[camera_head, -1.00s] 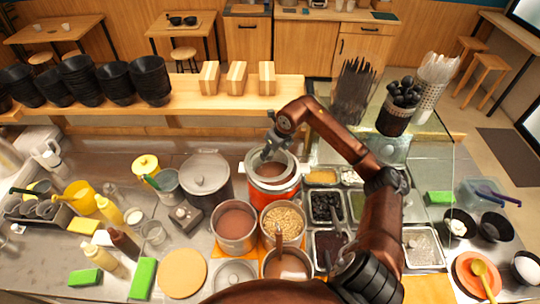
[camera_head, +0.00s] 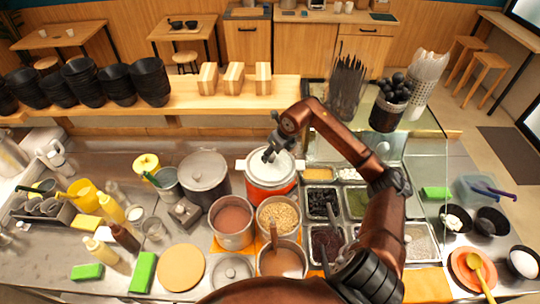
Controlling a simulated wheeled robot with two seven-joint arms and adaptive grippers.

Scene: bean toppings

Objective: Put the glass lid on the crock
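The red crock (camera_head: 271,188) stands behind the pots in the middle of the counter. A pale, round cover (camera_head: 286,167), which looks like the glass lid, lies over its mouth and hides the brown contents. I cannot tell whether it is fully seated. My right gripper (camera_head: 271,154) is over the middle of this cover, pointing down. Its fingers are too small to show whether they are apart or closed on a knob. Another round lid with a knob (camera_head: 232,270) lies on the front of the counter. My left gripper is out of view.
A lidded steel pot (camera_head: 204,176) stands left of the crock. Pots of brown sauce (camera_head: 232,216) and beans (camera_head: 279,213) stand in front. Topping trays (camera_head: 320,205) are to the right, below my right forearm. A glass screen (camera_head: 425,165) stands further right.

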